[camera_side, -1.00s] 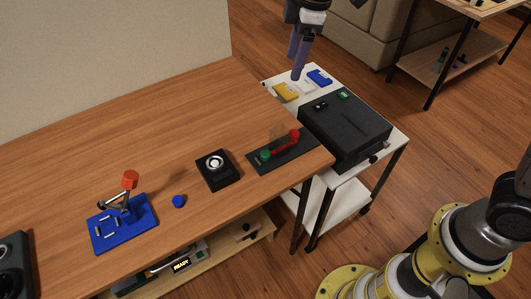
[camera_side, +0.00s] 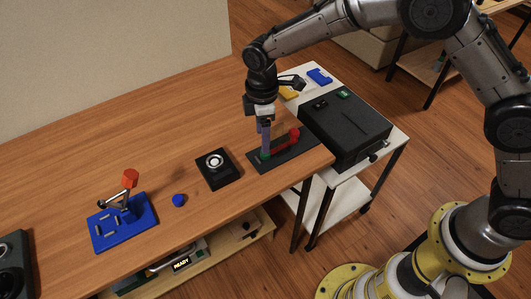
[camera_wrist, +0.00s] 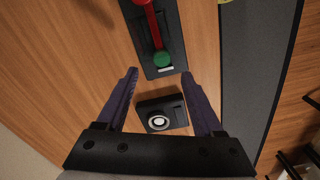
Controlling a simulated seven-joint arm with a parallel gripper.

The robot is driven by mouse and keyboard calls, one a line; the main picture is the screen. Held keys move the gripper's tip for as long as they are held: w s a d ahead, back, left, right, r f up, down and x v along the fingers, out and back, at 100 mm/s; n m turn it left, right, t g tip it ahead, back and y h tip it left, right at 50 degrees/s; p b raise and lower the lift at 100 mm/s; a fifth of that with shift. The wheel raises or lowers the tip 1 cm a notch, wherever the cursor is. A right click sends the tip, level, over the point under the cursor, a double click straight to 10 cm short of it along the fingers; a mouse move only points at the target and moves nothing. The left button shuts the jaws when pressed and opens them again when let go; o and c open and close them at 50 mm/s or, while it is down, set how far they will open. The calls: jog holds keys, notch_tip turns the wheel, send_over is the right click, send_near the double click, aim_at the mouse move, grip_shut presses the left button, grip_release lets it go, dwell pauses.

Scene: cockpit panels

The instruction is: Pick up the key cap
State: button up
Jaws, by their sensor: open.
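A small blue cap-like piece (camera_side: 179,200), which looks like the key cap, lies on the wooden table between the blue lever base and the black box with a pale ring. It does not show in the wrist view. My gripper (camera_side: 265,153) is to its right, pointing down over the dark panel with the red bar and green knob. In the wrist view my gripper (camera_wrist: 160,73) is open, with the purple fingers apart and nothing held. The green knob (camera_wrist: 162,59) shows just beyond the fingertips. I cannot tell whether the fingers touch the panel.
The black ring box (camera_side: 217,168) stands left of my gripper and also shows between the fingers in the wrist view (camera_wrist: 160,113). A blue base (camera_side: 122,224) carries a red-topped lever (camera_side: 130,177). A black case (camera_side: 346,125) sits on the white cart. The table's back left is clear.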

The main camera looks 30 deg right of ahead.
jog(key=shift+s+d+f, duration=0.1)
jog(key=shift+f, duration=1.25)
jog(key=shift+s+d+f, duration=0.1)
jog(key=shift+f, duration=1.25)
grip_shut()
